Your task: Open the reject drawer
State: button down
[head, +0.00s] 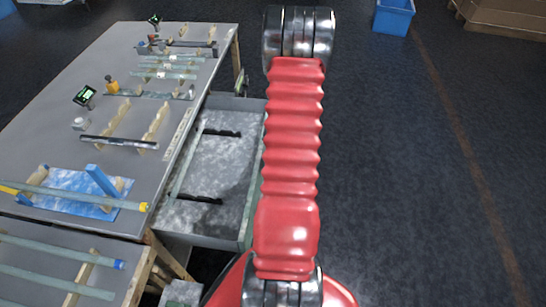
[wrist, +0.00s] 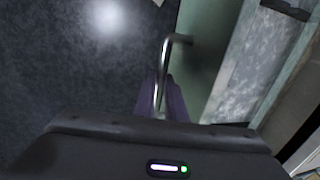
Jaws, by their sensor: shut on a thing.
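The reject drawer (head: 222,165) is pulled out from the side of the grey workbench in the head view. Its speckled floor shows, with two dark bars across it. In the wrist view its greenish front panel (wrist: 210,50) carries a bent metal handle (wrist: 165,62). My gripper (wrist: 162,97) is shut on this handle, its two purplish fingers on either side of the bar. In the head view my red arm hides the gripper, the handle and part of the drawer's front.
The workbench (head: 70,125) bears glass tubes on wooden rests, small devices and a blue tube stand (head: 75,185). A lower bench (head: 45,275) with tubes stands at the near left. A blue bin (head: 394,17) stands far off. The dark floor at right is clear.

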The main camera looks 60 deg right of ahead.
jog(key=c, duration=1.8)
grip_release()
jog(key=r, duration=0.4)
jog(key=s+r, duration=0.1)
jog(key=r, duration=0.4)
jog(key=s+d+r, duration=0.1)
jog(key=r, duration=0.3)
jog(key=shift+s+r, duration=0.15)
jog(key=shift+r, duration=0.1)
jog(key=shift+w+a+r+n+t+h, duration=0.15)
jog(key=shift+w+a+r+n+t, duration=0.35)
jog(key=shift+a+r+n, duration=4.8)
jog(key=shift+w+a+r+m+t+h, duration=0.2)
jog(key=shift+a+r+m+t, duration=1.4)
jog(key=shift+a, duration=8.3)
jog(key=shift+w+a+r+n+g+h, duration=0.25)
jog(key=shift+a+r+n, duration=3.5)
jog(key=shift+a, duration=3.85)
